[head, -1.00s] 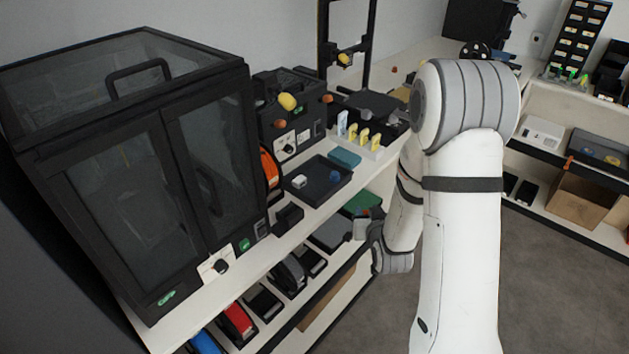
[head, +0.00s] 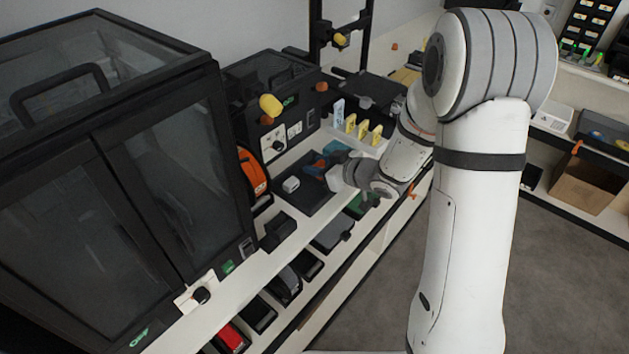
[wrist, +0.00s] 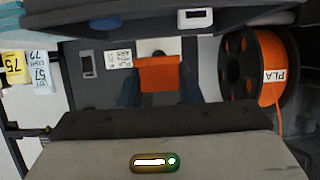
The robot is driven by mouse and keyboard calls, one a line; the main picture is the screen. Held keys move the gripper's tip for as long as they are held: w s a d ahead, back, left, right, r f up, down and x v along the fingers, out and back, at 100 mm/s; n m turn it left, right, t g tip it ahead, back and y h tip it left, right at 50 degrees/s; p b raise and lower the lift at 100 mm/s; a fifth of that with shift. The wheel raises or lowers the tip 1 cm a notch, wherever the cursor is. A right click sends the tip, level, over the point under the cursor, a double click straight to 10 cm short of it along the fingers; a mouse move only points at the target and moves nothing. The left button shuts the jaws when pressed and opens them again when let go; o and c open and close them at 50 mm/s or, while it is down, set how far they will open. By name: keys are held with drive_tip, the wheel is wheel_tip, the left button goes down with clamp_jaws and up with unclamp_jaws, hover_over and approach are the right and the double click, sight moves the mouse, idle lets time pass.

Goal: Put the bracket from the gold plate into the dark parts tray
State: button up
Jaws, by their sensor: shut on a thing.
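My gripper (head: 338,172) is over the right part of the dark parts tray (head: 310,204) in the head view. In the wrist view my gripper (wrist: 160,82) is shut on an orange piece, the bracket (wrist: 160,75), held between its two dark fingers. The tray holds a white block (head: 290,185), which also shows in the wrist view (wrist: 195,18). My gripper hides part of the tray. I cannot tell the bracket's height above the tray floor.
A black cabinet (head: 110,190) stands at the left. A black machine (head: 275,100) with an orange spool (head: 254,178) is behind the tray. A yellow-brown flat surface (head: 404,75) lies farther back.

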sight(317, 188)
drive_tip(key=shift+s+a+f, duration=0.1)
drive_tip(key=shift+a+f, duration=0.05)
drive_tip(key=shift+f, duration=1.2)
drive_tip(key=shift+s+a+f, duration=0.1)
drive_tip(key=shift+f, duration=1.25)
drive_tip(key=shift+w+f, duration=0.1)
drive_tip(key=shift+f, duration=0.05)
drive_tip(key=o, duration=0.7)
drive_tip(key=shift+c, duration=0.2)
